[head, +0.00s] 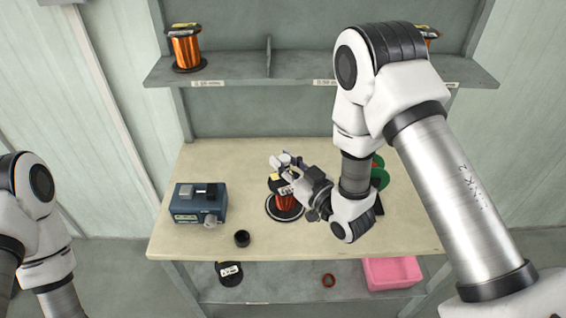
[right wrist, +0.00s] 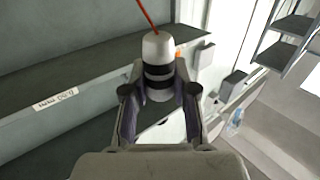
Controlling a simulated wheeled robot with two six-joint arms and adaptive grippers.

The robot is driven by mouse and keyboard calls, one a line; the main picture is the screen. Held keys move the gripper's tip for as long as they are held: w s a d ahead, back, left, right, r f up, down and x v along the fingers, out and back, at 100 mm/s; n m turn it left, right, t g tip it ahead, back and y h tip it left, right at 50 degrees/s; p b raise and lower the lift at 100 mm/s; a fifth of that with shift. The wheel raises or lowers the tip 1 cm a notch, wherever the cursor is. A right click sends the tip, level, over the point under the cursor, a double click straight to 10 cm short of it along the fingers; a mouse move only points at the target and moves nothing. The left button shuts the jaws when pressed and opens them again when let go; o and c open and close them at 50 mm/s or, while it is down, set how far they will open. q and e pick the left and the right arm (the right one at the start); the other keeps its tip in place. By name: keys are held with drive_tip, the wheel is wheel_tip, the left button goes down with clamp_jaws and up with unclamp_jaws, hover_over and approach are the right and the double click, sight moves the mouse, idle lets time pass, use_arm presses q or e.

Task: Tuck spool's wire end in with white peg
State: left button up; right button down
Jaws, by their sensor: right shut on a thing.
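The spool (head: 287,203) of copper-orange wire stands upright on a dark round base in the middle of the table. My right gripper (head: 283,164) is over its top and hides part of its upper flange. In the right wrist view, the right gripper (right wrist: 158,92) is shut on a white peg (right wrist: 157,50) with black bands. A thin orange-red strand (right wrist: 147,15) runs from the peg's top toward the upper left; I cannot tell whether it is the spool's wire end. Whether the peg touches the spool is unclear. My left arm shows at the left edge, its gripper out of view.
A blue box device (head: 185,207) and a small black cup (head: 242,238) stand left of the spool. A green spool (head: 380,178) is partly behind my right arm. The shelf (head: 225,74) above holds another copper spool (head: 186,50). A pink bin (head: 392,273) sits below the table (head: 330,245).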

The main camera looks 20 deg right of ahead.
drive_tip(key=w+f+b, duration=0.1)
drive_tip(key=w+d+f+b, duration=0.1)
drive_tip(key=w+f, duration=0.1)
drive_tip(key=w+f+b, duration=0.1)
drive_tip(key=f, duration=0.1)
drive_tip(key=shift+w+d, duration=0.2)
drive_tip(key=shift+d, duration=0.05)
drive_tip(key=shift+w+d+f, duration=0.1)
drive_tip(key=shift+w+f, duration=0.15)
drive_tip(key=shift+w, duration=0.05)
use_arm(q)
drive_tip(key=f, duration=0.3)
drive_tip(key=shift+s+d+f+b, duration=0.2)
drive_tip(key=shift+d+f+b, duration=0.1)
drive_tip(key=shift+f, duration=0.05)
use_arm(e)
drive_tip(key=shift+d, duration=0.25)
use_arm(q)
drive_tip(key=shift+a, duration=0.1)
use_arm(e)
drive_tip(key=shift+w+a+f, duration=0.1)
